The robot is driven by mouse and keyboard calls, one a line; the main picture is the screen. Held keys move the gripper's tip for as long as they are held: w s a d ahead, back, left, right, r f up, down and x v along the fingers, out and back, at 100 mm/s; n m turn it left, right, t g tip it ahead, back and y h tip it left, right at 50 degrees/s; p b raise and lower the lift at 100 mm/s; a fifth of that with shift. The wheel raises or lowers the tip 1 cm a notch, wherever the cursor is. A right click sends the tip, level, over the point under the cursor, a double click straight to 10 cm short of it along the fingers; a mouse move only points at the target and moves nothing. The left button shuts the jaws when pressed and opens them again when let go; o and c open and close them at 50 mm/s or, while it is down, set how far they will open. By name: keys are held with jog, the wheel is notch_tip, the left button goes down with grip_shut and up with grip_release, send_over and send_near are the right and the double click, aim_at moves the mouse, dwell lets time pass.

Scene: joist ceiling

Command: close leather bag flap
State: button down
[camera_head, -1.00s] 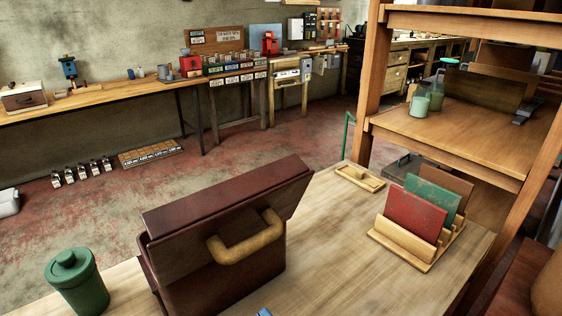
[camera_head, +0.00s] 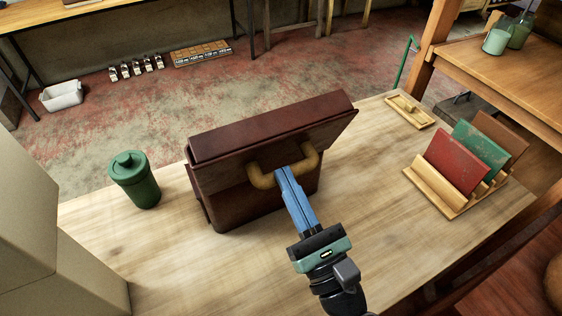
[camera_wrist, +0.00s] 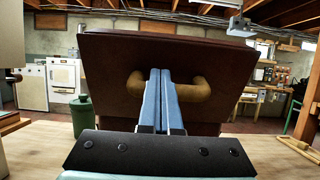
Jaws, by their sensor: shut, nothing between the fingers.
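The dark brown leather bag (camera_head: 235,207) stands upright on the wooden table. Its flap (camera_head: 275,127) is raised and tilted, with a tan curved handle (camera_head: 262,180) on the side facing me. My gripper (camera_head: 283,172) is shut and empty, its blue fingers pointing at the middle of the handle. In the wrist view the shut fingertips (camera_wrist: 160,75) overlap the handle (camera_wrist: 192,92), and the flap (camera_wrist: 180,60) fills the middle. I cannot tell whether the fingertips touch the handle or flap. The inside of the bag is hidden.
A green lidded canister (camera_head: 135,182) stands left of the bag. Pale boxy forms (camera_head: 50,220) fill the left edge. The table (camera_head: 180,265) is clear in front.

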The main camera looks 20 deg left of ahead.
jog(key=shift+x, duration=1.45)
jog(key=shift+r+p, duration=0.1)
jog(key=shift+p, duration=0.2)
